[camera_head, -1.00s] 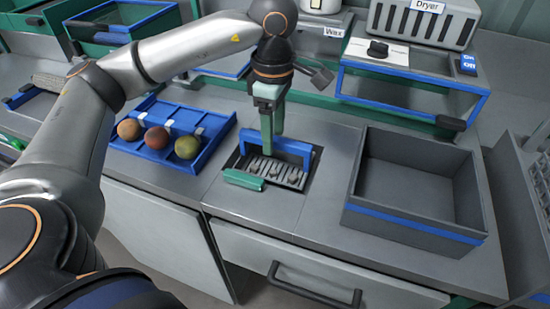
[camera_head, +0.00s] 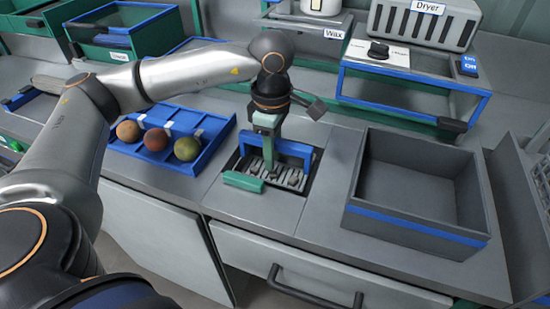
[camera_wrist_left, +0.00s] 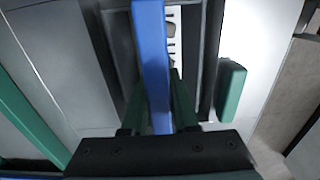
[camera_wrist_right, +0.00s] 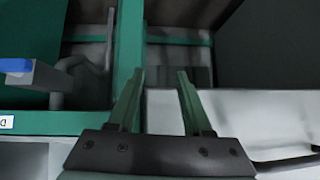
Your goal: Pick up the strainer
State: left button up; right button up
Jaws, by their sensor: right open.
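The strainer sits in a recess in the grey counter, with a slatted grate and an arched blue handle (camera_head: 294,149). My left gripper (camera_head: 268,165) points straight down over it. In the left wrist view, the blue handle (camera_wrist_left: 151,50) runs between the two fingers of my left gripper (camera_wrist_left: 158,85). I cannot tell whether they press on it. The fingers hide part of the handle and grate. My right gripper (camera_wrist_right: 162,75) is open and empty, seen only in its own wrist view, apart from the strainer.
A green bar (camera_head: 243,182) lies at the recess's front edge. A blue tray (camera_head: 218,135) with three tomato-like fruits stands left. A deep grey crate (camera_head: 410,232) with a blue band stands right. Behind is a blue-framed dryer station (camera_head: 415,78).

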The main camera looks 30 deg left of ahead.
pick_arm(q)
grip_shut()
jog(key=shift+r, duration=0.1)
dwell(0.3)
jog(key=shift+r, duration=1.4)
jog(key=s+d+r+p, duration=0.1)
jog(key=s+d+r, duration=0.8)
jog(key=s+r, duration=0.1)
jog(key=shift+s+p, duration=0.4)
